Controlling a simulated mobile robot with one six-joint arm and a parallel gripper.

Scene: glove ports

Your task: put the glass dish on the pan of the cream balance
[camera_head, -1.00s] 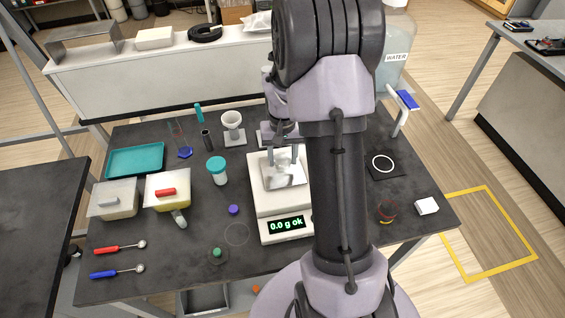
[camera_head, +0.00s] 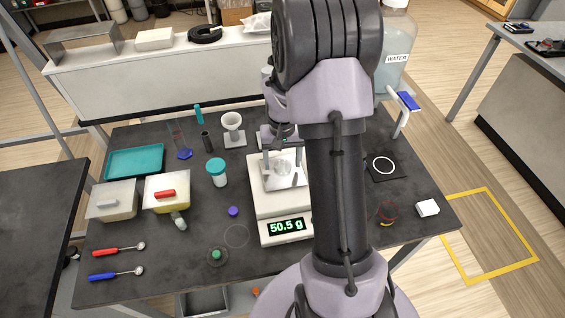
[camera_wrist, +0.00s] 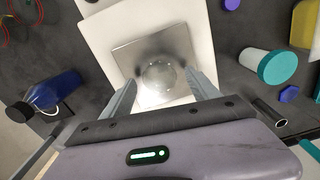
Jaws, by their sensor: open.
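The cream balance (camera_head: 264,203) stands at the middle of the dark table, and its display (camera_head: 287,226) reads 50.5 g. The clear glass dish (camera_head: 283,168) rests on the square metal pan (camera_head: 270,183) of the balance. In the wrist view the dish (camera_wrist: 160,76) is near the middle of the pan (camera_wrist: 135,55). My gripper (camera_head: 284,185) is open, with one finger on each side of the dish and a gap visible around it. In the wrist view the fingers (camera_wrist: 163,95) also stand apart, beside the dish.
Left of the balance stand a teal-lidded jar (camera_head: 217,174), a purple cap (camera_head: 233,211) and tubs with grey and red handles. A funnel on a stand (camera_head: 232,128) is behind. A white ring on a black mat (camera_head: 383,164) lies to the right.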

